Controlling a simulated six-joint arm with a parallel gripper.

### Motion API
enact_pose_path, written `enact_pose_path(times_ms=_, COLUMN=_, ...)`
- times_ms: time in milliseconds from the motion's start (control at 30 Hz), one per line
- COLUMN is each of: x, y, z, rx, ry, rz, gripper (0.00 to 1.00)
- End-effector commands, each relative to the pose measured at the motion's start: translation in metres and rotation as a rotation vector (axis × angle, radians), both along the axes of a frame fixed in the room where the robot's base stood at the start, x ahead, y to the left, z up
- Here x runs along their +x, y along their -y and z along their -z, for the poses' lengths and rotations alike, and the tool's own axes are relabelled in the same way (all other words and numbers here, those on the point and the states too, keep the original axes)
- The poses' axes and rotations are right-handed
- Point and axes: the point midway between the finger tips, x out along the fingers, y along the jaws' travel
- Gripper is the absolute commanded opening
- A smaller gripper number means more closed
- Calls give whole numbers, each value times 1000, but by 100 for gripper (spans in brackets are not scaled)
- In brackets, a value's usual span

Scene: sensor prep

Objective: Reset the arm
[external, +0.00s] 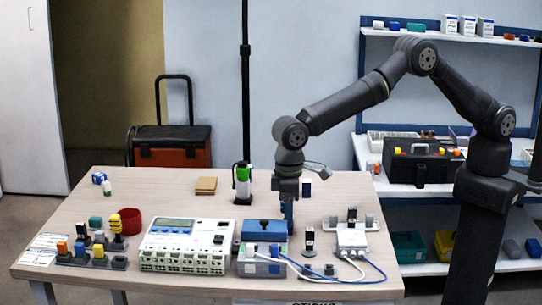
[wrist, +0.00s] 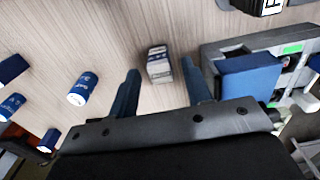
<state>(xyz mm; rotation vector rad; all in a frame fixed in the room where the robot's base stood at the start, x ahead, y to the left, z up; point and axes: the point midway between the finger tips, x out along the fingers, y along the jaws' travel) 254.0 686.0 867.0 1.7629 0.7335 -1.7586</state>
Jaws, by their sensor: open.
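My gripper (external: 288,214) points down over the table, just behind the blue-lidded box (external: 264,230). In the wrist view my gripper (wrist: 160,92) is open, its two blue fingers well apart. A small grey and white block (wrist: 159,64) stands on the table between and beyond the fingers, apart from both. The blue lid (wrist: 250,78) of the grey box lies to the right of the right finger. My arm reaches left from its dark column, elbow high.
A white terminal unit (external: 187,245) stands left of the box. A white module with cables (external: 351,238) is to the right. Sensors in a rack (external: 92,258) and a red cup (external: 131,222) are at left. Blue and white cylinders (wrist: 83,89) stand left of my gripper.

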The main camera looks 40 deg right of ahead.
Motion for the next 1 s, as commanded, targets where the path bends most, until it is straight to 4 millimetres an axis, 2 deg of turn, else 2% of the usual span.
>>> enact_pose_path(times_ms=200, x=0, y=0, z=-13, rx=-3, ry=0, rz=0, gripper=45)
enact_pose_path(times_ms=567, x=0, y=1, z=-13, rx=-4, ry=-1, rz=1, gripper=45)
enact_pose_path(times_ms=667, x=0, y=1, z=-8, rx=-4, ry=-1, rz=0, gripper=45)
enact_pose_path(times_ms=867, x=-1, y=1, z=22, rx=-6, ry=-3, rz=0, gripper=45)
enact_pose_path(times_ms=1000, x=0, y=-1, z=-9, rx=2, ry=1, rz=0, gripper=45)
